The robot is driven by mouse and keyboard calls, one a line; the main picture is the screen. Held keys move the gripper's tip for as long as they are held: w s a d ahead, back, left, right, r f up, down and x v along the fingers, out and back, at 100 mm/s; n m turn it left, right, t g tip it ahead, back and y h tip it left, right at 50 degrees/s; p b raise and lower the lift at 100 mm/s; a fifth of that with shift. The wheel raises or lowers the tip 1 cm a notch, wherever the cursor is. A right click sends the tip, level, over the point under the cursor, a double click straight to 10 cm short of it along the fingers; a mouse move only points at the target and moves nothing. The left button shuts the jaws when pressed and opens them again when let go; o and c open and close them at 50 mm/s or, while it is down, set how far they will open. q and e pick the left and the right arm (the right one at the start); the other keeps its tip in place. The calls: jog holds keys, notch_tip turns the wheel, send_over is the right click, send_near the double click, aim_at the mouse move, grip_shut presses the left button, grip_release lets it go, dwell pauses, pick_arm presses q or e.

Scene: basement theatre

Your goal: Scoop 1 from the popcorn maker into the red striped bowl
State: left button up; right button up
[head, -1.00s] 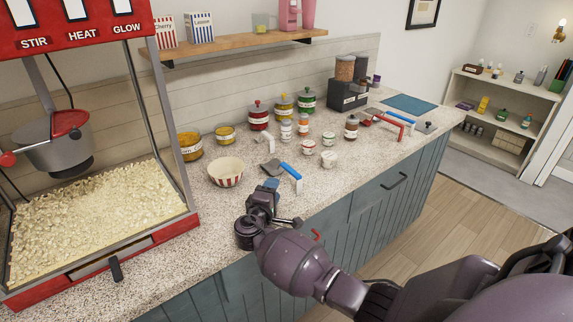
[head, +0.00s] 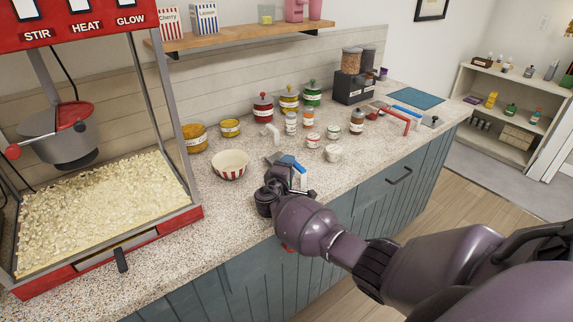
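The popcorn maker (head: 162,231) stands at the left, red-framed, with a bed of popcorn (head: 100,212) behind its glass and a kettle (head: 58,138) above. The red striped bowl (head: 230,165) sits upright on the counter to its right and looks empty. A scoop with a blue handle (head: 293,163) lies right of the bowl, partly hidden by my gripper. My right gripper (head: 280,177) is at the near side of that scoop; its fingers are small and overlap the scoop, so I cannot tell whether they touch it or are open. My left gripper is out of view.
Several jars and lidded canisters (head: 263,108) stand further back. A red-handled tool (head: 396,118) lies to the right. The counter (head: 225,215) between the bowl and its front edge is clear. A wooden shelf (head: 235,36) hangs above.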

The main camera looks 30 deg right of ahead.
jog(key=shift+x, duration=1.15)
grip_shut()
